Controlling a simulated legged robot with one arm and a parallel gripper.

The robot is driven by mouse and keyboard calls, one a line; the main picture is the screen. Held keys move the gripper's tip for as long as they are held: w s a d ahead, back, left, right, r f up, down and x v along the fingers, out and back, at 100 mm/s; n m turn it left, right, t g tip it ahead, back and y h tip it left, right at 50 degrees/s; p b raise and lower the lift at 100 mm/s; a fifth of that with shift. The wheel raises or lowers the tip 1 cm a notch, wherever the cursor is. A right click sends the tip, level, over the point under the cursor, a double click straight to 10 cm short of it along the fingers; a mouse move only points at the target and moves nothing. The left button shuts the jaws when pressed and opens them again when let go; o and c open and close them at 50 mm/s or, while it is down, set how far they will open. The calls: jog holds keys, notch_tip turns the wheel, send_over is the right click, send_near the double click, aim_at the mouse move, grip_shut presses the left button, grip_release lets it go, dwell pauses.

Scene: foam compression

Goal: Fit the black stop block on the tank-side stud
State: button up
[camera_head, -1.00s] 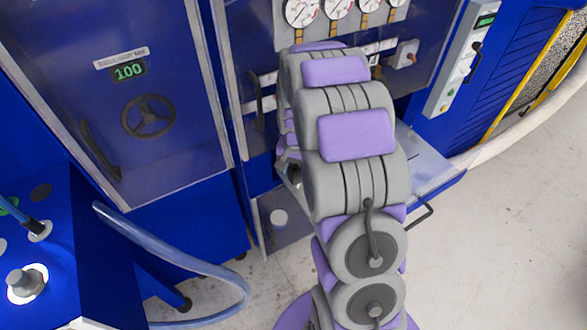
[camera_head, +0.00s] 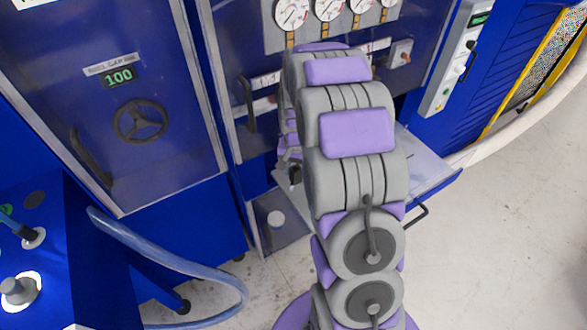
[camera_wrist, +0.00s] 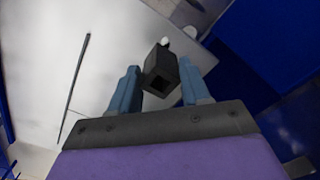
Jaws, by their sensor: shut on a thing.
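The black stop block (camera_wrist: 162,66) is a dark squarish piece with a square hole in its near end. In the wrist view it sits between the two blue fingers of my gripper (camera_wrist: 158,74), which is shut on it. A small white rounded tip (camera_wrist: 164,41) shows just beyond the block; I cannot tell whether it is a stud or whether they touch. In the head view my arm hides most of the gripper and the block. I cannot identify the tank-side stud for certain.
A pale metal shelf (camera_head: 425,163) with a blue edge stands out behind my arm. Gauges (camera_head: 330,8) sit above. A blue cabinet with a handwheel (camera_head: 140,121) is at left, and a clear blue hose (camera_head: 195,266) curves below it. Grey floor (camera_head: 500,250) is open at right.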

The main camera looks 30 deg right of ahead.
jog(key=shift+a+f, duration=0.2)
jog(key=shift+a, duration=0.3)
jog(key=shift+a+f, duration=0.1)
jog(key=shift+f, duration=0.1)
jog(key=shift+d, duration=0.35)
jog(key=shift+d+r, duration=0.1)
jog(key=shift+d, duration=0.05)
jog(key=shift+a+r+p, duration=0.1)
jog(key=shift+a+p, duration=0.35)
jog(key=shift+a, duration=0.2)
dwell(0.7)
jog(key=shift+f, duration=0.35)
jog(key=shift+f, duration=0.35)
